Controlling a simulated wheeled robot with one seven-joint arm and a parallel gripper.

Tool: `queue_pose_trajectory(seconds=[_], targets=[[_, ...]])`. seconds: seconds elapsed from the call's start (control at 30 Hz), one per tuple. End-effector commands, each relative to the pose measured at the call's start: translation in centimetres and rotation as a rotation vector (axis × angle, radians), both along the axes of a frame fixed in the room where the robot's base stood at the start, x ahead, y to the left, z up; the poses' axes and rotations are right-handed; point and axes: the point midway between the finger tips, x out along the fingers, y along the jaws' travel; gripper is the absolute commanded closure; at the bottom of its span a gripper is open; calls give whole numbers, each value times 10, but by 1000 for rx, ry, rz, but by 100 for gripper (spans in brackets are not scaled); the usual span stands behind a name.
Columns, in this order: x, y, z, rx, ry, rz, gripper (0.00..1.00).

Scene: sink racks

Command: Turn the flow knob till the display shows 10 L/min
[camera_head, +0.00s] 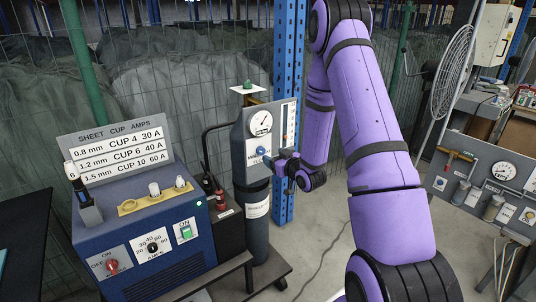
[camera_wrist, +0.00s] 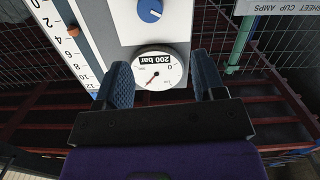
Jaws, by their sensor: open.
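The flow knob is a blue round knob (camera_head: 260,151) on the grey panel of the dark gas cylinder; it also shows in the wrist view (camera_wrist: 150,10), at the top edge. The display is a tall scale (camera_wrist: 70,45) with an orange float (camera_wrist: 73,31) near the low-numbered end; I cannot read its exact value. It stands at the panel's right in the head view (camera_head: 285,122). My gripper (camera_head: 280,161) is open and empty, just right of the knob. In the wrist view, my gripper (camera_wrist: 160,60) has its fingers apart, clear of the knob.
A round 200 bar gauge (camera_wrist: 160,70) lies between the fingers in the wrist view. A blue welder box (camera_head: 150,245) with a sign stands left of the cylinder (camera_head: 257,230). A blue post (camera_head: 289,60) rises behind. A fan (camera_head: 452,72) and another gauge board are at right.

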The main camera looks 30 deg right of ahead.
Motion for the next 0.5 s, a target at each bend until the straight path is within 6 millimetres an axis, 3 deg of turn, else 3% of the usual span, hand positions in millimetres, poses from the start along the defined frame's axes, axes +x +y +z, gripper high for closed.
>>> queue_pose_trajectory(seconds=[0.1,0.27,0.5], targets=[[-6,-5,-19,26,-45,2,37],[-9,-8,-27,40,-81,3,37],[12,-6,-27,39,-87,6,37]])
